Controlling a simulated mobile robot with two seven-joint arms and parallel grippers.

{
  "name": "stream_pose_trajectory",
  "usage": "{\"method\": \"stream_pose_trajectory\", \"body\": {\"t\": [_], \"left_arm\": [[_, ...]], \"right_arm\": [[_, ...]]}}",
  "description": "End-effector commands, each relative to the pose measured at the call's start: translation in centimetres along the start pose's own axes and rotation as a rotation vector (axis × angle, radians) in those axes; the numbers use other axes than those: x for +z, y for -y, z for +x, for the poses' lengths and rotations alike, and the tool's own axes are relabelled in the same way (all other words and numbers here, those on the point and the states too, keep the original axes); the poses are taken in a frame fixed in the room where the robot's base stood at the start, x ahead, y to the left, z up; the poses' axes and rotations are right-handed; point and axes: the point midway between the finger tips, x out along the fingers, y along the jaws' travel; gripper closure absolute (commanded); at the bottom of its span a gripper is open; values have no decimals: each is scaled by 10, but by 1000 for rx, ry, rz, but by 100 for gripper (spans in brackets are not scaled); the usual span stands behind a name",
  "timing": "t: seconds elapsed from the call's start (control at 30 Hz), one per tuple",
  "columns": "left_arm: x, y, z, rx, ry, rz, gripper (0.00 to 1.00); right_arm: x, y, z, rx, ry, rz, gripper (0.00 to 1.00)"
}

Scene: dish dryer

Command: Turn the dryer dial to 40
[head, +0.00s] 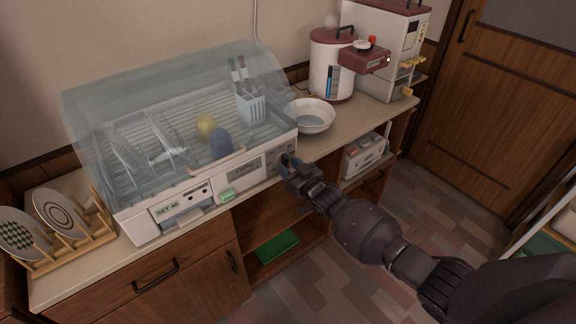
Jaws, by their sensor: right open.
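The dish dryer (140,222) stands on the counter, its clear domed cover closed over plates, two rounded yellow and blue items and a utensil holder. The dial (284,160) is at the right end of the panel, mostly hidden behind my right gripper. My right gripper (288,165) is open, with its fingertips at the dial; I cannot tell whether they touch it. The dial's setting is not readable. My left gripper is not in view.
A wooden rack (75,240) with plates stands left of the dryer. A white bowl (312,116), a white cooker (331,75) and a dispenser (388,50) stand to the right. A green tray (277,246) lies on a lower shelf. The floor in front is clear.

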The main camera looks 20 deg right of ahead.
Motion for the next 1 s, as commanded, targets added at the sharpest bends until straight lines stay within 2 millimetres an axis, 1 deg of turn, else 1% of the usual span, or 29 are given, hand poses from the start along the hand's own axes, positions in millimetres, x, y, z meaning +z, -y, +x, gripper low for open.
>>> {"method": "stream_pose_trajectory", "body": {"t": [0.1,0.3,0.5,0.6,0.7,1.0], "left_arm": [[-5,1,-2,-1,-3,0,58],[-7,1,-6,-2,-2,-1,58],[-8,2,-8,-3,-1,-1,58],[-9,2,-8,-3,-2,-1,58],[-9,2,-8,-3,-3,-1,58],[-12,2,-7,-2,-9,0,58]], "right_arm": [[0,-1,-19,1,2,-1,60],[0,-1,-55,1,2,-1,60],[0,-1,-83,1,1,-1,60],[0,0,-92,1,1,-1,60],[0,-1,-96,1,1,-1,60],[0,0,-98,1,2,-1,60]]}}
